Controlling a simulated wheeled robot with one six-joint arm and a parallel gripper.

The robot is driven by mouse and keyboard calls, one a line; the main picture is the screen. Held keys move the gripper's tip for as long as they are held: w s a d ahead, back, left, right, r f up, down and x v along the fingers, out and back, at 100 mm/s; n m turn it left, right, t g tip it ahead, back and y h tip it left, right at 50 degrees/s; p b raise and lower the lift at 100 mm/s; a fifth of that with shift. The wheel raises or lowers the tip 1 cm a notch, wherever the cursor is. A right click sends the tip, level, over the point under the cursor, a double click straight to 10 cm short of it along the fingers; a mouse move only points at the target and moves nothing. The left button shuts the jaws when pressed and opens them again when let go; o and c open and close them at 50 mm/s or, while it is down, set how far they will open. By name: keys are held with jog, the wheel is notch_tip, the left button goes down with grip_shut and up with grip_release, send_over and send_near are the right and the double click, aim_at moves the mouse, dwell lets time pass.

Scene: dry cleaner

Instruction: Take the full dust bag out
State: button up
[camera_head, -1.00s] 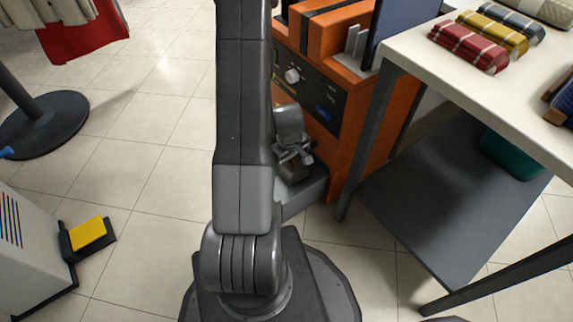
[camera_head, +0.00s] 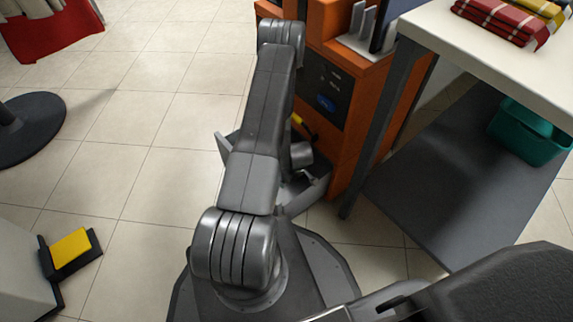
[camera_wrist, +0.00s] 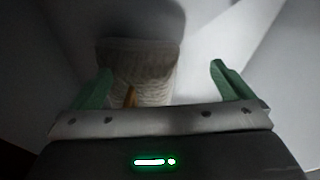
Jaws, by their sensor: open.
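The dust bag appears to be the beige, ribbed thing (camera_wrist: 150,62) in the wrist view, ahead of my fingers and inside a pale-walled compartment. A narrow orange-tan strip (camera_wrist: 130,96) stands at its near side, nearer my left finger. My gripper (camera_wrist: 162,85) is open, with its two green fingers wide apart and nothing clearly held. In the head view a grey open drawer or bin (camera_head: 305,196) juts from the base of the orange machine (camera_head: 352,125). My arm covers much of this drawer, and the bag and my fingertips cannot be made out there.
A white-topped table (camera_head: 480,50) with a grey lower shelf (camera_head: 450,180) stands close on the right. A teal bin (camera_head: 530,135) sits on that shelf. A black stand base (camera_head: 35,130) and a yellow pedal (camera_head: 70,247) are at left. The tiled floor between is clear.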

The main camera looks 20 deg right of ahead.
jog(key=w, duration=0.4)
jog(key=w+b, duration=0.1)
jog(key=w, duration=0.4)
jog(key=shift+d+f, duration=0.15)
jog(key=shift+f, duration=0.05)
jog(key=shift+w+f, duration=0.1)
jog(key=shift+f, duration=0.3)
jog(key=c, duration=1)
jog(key=shift+r, duration=0.15)
